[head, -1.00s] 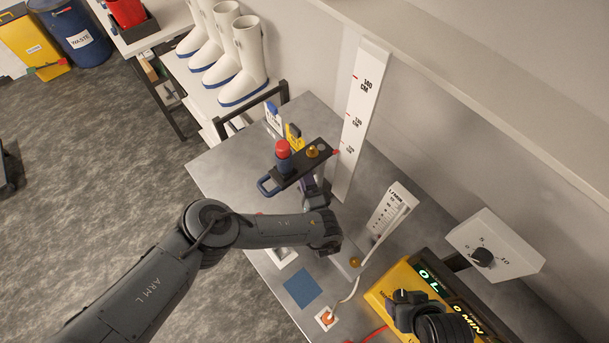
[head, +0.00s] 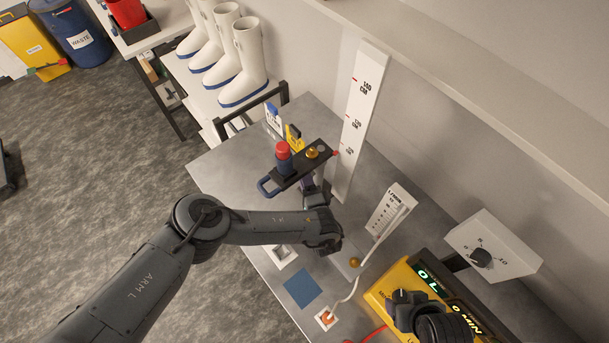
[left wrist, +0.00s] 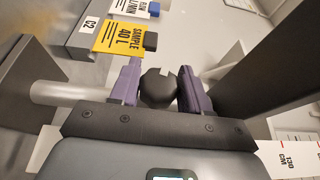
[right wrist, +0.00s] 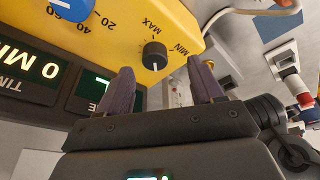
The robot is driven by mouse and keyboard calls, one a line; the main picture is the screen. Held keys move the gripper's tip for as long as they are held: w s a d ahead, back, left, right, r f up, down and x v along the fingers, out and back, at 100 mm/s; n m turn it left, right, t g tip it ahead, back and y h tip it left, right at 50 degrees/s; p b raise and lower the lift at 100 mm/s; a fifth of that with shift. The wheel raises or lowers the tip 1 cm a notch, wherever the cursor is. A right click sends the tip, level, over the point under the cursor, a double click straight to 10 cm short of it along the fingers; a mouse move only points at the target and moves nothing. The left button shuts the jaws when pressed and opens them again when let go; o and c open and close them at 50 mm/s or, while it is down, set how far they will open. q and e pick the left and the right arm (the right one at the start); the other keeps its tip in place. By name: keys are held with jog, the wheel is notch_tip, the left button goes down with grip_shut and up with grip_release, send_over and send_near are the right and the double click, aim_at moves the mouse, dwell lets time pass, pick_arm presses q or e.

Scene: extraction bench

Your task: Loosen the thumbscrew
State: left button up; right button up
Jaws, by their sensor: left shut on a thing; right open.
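The thumbscrew (left wrist: 158,88) is a dark, rounded knob in the left wrist view. It sits between the purple fingers of my left gripper (left wrist: 160,95), which is shut on it. In the head view this gripper (head: 312,186) is just below the black bracket (head: 297,168), and the thumbscrew is hidden there. A pale round post (left wrist: 65,92) shows beside the knob in the left wrist view. My right gripper (right wrist: 162,90) is open and empty, in front of the yellow pump box (right wrist: 120,25) with its dark MIN/MAX knob (right wrist: 153,55).
The bracket carries a red-capped part (head: 283,150) and a brass knob (head: 312,152). A tall height scale (head: 360,120) stands behind it. The bench's left part is clear.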

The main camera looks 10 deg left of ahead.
pick_arm(q)
jog(key=n+g+h+p, duration=0.1)
jog(key=n+g+h, duration=0.1)
jog(key=g, duration=0.2)
dwell(0.3)
jog(key=shift+g+h, duration=0.3)
jog(key=shift+h, duration=0.1)
jog(key=o, duration=1)
jog(key=shift+c, duration=0.2)
jog(key=v, duration=1)
jog(key=shift+s+d+b, duration=0.15)
jog(key=shift+s+b, duration=0.25)
jog(key=shift+r, duration=0.1)
